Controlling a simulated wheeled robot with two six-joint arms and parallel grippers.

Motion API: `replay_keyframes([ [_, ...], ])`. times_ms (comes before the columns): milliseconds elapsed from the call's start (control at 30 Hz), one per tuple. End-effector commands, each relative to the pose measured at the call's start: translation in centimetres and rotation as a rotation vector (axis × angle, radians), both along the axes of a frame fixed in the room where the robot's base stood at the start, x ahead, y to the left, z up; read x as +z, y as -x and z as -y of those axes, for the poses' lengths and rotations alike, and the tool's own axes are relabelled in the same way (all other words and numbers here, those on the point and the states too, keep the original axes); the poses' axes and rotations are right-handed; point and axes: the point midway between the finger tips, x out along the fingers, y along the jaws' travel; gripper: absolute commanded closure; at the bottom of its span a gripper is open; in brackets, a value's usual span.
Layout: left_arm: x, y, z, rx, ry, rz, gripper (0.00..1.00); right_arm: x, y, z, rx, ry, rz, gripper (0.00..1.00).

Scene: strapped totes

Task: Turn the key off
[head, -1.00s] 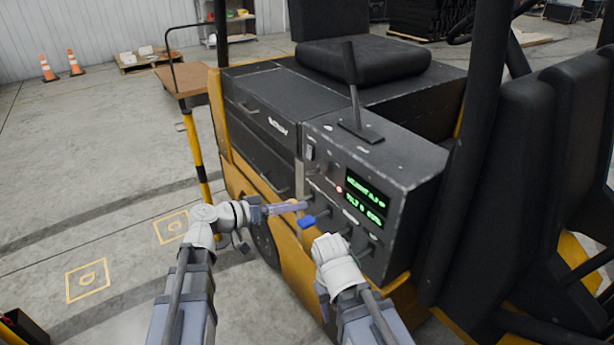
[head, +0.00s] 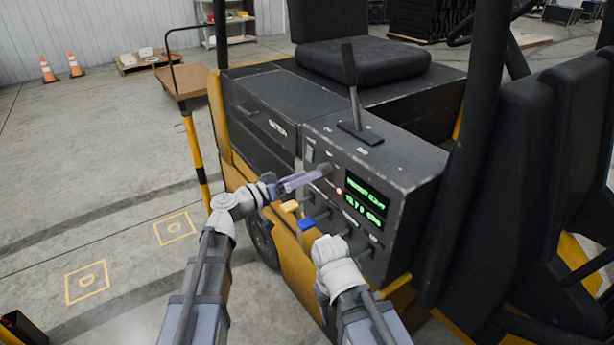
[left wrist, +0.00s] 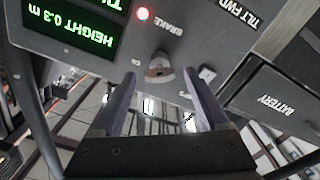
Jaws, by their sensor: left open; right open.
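The control panel (head: 338,200) is the dark box on the forklift's side. A small grey-brown knob that looks like the key (left wrist: 161,74) sticks out of the panel in the left wrist view, with small markings too blurred to read. In the head view my left gripper covers it. My left gripper (head: 322,172) is open at the panel face. In the left wrist view its two fingertips (left wrist: 160,75) stand either side of the knob, with gaps on both sides. My right gripper (head: 332,246) is low in front of the panel; its fingers are mostly hidden by its wrist.
A lit red lamp (left wrist: 143,13) marked BRAKE and a green display (head: 366,203) are near the knob. Yellow (head: 290,206) and blue (head: 307,224) lever handles jut out below my left gripper. A tall black lever (head: 352,90) stands on top.

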Motion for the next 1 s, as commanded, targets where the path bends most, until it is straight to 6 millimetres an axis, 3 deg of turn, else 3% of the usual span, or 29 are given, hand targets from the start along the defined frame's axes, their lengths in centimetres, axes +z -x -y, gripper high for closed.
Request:
replay_keyframes([
  [433,-0.01,-0.55,0.8,0.001,0.0,0.0,0.24,0.0,0.0,0.0,0.0,0.0,0.0,0.5],
  [1000,-0.01,-0.54,0.78,0.001,0.0,0.0,0.88,0.0,0.0,0.0,0.0,0.0,0.0,0.5],
])
